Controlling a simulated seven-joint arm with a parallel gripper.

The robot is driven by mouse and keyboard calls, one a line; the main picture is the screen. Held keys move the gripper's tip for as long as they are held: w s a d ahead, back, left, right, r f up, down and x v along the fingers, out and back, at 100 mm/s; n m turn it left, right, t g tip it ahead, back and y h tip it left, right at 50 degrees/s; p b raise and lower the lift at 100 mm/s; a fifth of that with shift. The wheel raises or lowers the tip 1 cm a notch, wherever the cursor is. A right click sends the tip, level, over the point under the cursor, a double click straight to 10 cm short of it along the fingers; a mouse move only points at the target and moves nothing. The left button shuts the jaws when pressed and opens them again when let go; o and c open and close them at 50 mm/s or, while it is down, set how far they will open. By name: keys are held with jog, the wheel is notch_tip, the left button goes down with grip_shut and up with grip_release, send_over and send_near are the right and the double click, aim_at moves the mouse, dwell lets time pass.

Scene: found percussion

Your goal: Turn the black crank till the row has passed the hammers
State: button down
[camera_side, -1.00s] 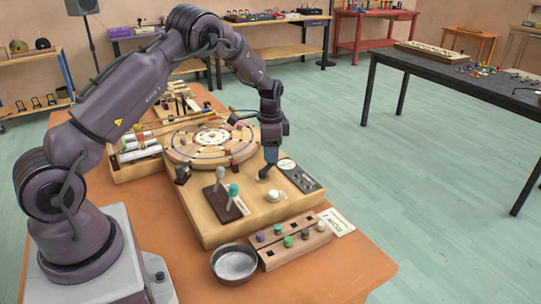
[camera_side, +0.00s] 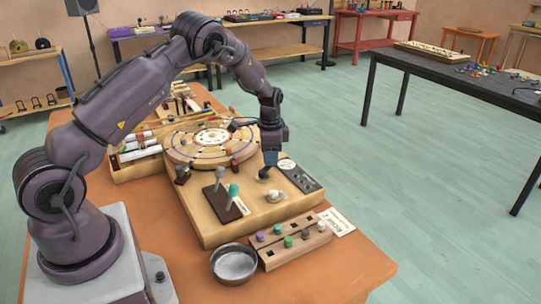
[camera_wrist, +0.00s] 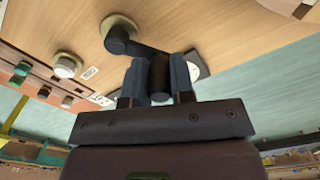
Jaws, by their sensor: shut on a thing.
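The black crank (camera_wrist: 120,40) shows in the wrist view, its round hub on a pale base and its arm reaching to an upright dark grip. My gripper (camera_wrist: 159,70) has a finger on each side of that grip and is shut on it. In the side view my gripper (camera_side: 269,166) points down at the crank, which it mostly hides. The round wooden disc (camera_side: 186,150), with coloured rings and small pegs, lies just left of my gripper. The hammers and the row are too small to tell apart for certain.
A metal bowl (camera_side: 233,264) and a wooden block with coloured pegs (camera_side: 292,243) sit nearer the table's front edge. A dark panel (camera_side: 299,175) lies to the right.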

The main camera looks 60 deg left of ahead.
jog(key=shift+a, duration=0.1)
jog(key=n, duration=0.2)
jog(key=s+a+n, duration=0.1)
jog(key=shift+n, duration=0.4)
jog(key=n, duration=0.1)
jog(key=s+n, duration=0.1)
jog(key=n, duration=0.2)
jog(key=shift+s+a, duration=0.3)
jog(key=shift+a, duration=0.1)
jog(key=n, duration=0.1)
jog(key=s+n, duration=0.1)
jog(key=n, duration=0.3)
jog(key=shift+s+a, duration=0.1)
jog(key=shift+s, duration=0.25)
jog(key=shift+s+d+n, duration=0.15)
jog(key=shift+s+n, duration=0.3)
jog(key=shift+n, duration=0.7)
jog(key=shift+s+d+n, duration=0.15)
jog(key=shift+s+n, duration=0.25)
jog(key=shift+n, duration=0.75)
jog(key=c, duration=1)
grip_release()
